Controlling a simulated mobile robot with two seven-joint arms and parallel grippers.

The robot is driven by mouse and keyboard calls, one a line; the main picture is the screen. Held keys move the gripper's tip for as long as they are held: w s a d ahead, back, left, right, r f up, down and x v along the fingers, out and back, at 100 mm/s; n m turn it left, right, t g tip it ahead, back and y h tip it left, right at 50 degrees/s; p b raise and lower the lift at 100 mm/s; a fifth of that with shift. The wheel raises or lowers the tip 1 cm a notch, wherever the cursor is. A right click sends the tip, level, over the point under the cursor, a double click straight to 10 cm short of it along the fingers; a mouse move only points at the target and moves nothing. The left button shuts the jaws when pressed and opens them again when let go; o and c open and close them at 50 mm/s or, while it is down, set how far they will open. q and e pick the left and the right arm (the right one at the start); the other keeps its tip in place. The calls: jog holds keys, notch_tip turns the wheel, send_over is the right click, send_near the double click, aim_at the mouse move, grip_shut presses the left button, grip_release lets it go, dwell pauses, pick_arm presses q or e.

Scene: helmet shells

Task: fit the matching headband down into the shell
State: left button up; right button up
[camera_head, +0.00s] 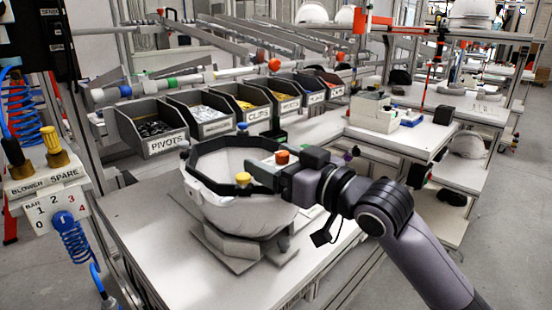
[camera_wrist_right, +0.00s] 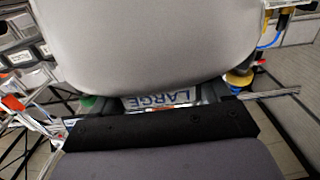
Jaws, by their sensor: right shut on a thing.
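A white helmet shell (camera_head: 240,214) lies open side up on a grey stand (camera_head: 240,255) on the white bench. The headband (camera_head: 220,147), an angular black ring with a white part at left, is over the shell's opening, about level with its rim. I cannot tell whether it touches the rim. My right gripper (camera_head: 268,171) is shut on the headband's near right side. In the right wrist view a label reading LARGE (camera_wrist_right: 158,100) shows upside down between the dark fingers. The headband's far parts are hidden there by a large pale grey surface. My left gripper is out of view.
Grey bins with labels such as PIVOTS (camera_head: 150,130) and CLIPS (camera_head: 247,105) stand in a row behind the shell. A blower and gauge panel (camera_head: 50,195) with blue hoses is at left. The bench's front left part (camera_head: 150,225) is clear.

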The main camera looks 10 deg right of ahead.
jog(key=shift+f, duration=0.25)
jog(key=o, duration=1.1)
jog(key=shift+c, duration=0.2)
jog(key=shift+s+d, duration=0.35)
jog(key=shift+s, duration=0.15)
jog(key=b+v, duration=0.1)
jog(key=v, duration=0.5)
